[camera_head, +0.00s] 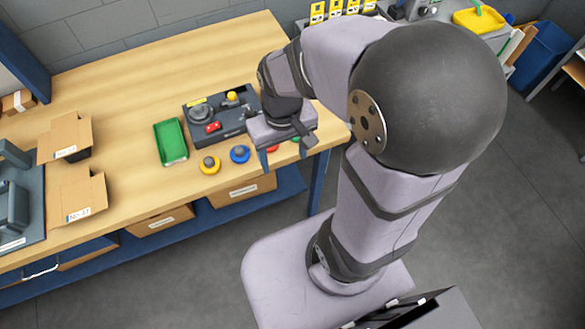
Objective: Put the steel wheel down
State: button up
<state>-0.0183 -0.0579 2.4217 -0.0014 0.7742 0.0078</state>
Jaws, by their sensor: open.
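A dark panel (235,133) lies on the wooden bench. A grey round disc (201,112), which may be the steel wheel, sits on its left part. The panel also carries a red piece (213,127) and a yellow knob (231,96). My gripper (285,158) is over the bench's front edge, right of the panel, with its two fingers apart. No wheel shows between the fingers, though the gripper body hides part of that area. The disc is to the left of my gripper, apart from it.
A green tray (171,142) and open cardboard boxes (80,194) stand left. The bench's back (170,65) is clear.

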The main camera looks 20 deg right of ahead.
jog(key=s, duration=0.1)
jog(key=s+f, duration=0.1)
jog(key=s, duration=0.1)
jog(key=shift+s+d+f, duration=0.2)
jog(key=shift+s, duration=0.1)
